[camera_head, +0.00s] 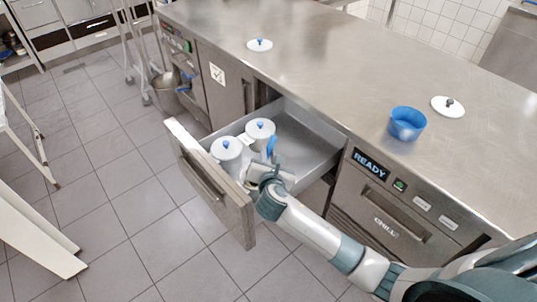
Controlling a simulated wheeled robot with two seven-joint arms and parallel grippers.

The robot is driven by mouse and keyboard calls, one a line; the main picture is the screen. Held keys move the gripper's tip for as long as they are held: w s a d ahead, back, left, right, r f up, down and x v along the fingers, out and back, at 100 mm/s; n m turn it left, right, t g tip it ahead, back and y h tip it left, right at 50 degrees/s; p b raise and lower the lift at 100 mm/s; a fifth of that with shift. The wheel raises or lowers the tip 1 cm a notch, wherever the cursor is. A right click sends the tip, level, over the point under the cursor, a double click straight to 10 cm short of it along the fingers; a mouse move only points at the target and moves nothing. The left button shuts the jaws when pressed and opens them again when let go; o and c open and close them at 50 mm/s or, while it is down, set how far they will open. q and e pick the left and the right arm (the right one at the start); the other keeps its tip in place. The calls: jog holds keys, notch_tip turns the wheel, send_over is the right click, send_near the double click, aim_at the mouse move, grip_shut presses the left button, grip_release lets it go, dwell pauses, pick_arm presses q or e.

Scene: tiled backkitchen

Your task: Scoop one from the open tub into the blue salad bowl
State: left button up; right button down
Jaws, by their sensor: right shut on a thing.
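The blue salad bowl (407,124) stands on the steel counter at the right. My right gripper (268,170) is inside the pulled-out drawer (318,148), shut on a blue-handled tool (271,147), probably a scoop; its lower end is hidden. Two white tubs with lids and blue knobs stand in the drawer: one at the front left (226,150) and one further back (260,130). The gripper hides what is under it, so I cannot clearly see the open tub. My left gripper is out of view.
On the counter (330,75) lie a white lid with a blue knob (260,45) at the back and one with a dark knob (448,106) right of the bowl. The drawer front (211,184) juts over the floor. A closed chiller drawer (397,222) is at the right.

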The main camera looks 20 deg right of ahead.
jog(key=shift+f+b, duration=0.5)
jog(key=shift+f, duration=0.7)
dwell(1.6)
